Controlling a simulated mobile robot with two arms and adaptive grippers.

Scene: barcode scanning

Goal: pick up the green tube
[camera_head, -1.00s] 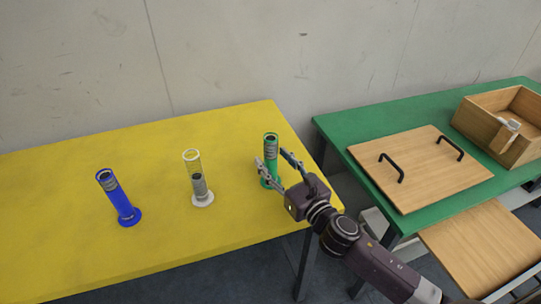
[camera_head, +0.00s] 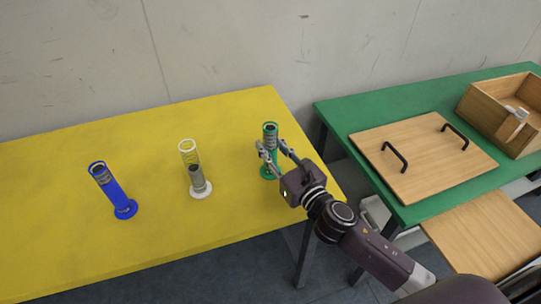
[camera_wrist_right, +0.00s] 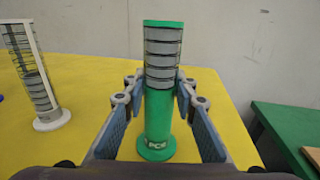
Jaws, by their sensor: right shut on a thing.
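The green tube (camera_head: 270,137) stands upright near the right end of the yellow table, with grey rings showing in its upper part. In the right wrist view the green tube (camera_wrist_right: 160,110) stands between the two finger pads, its base on the table. My right gripper (camera_head: 273,152) is shut on the tube, one finger on each side of it; it also shows in the right wrist view (camera_wrist_right: 160,105). My left gripper is not in view.
A white clear tube (camera_head: 195,172) and a blue tube (camera_head: 110,190) stand farther left on the yellow table (camera_head: 60,240). A green table (camera_head: 350,110) at right bears a wooden board with black handles (camera_head: 430,165) and a wooden box (camera_head: 490,125).

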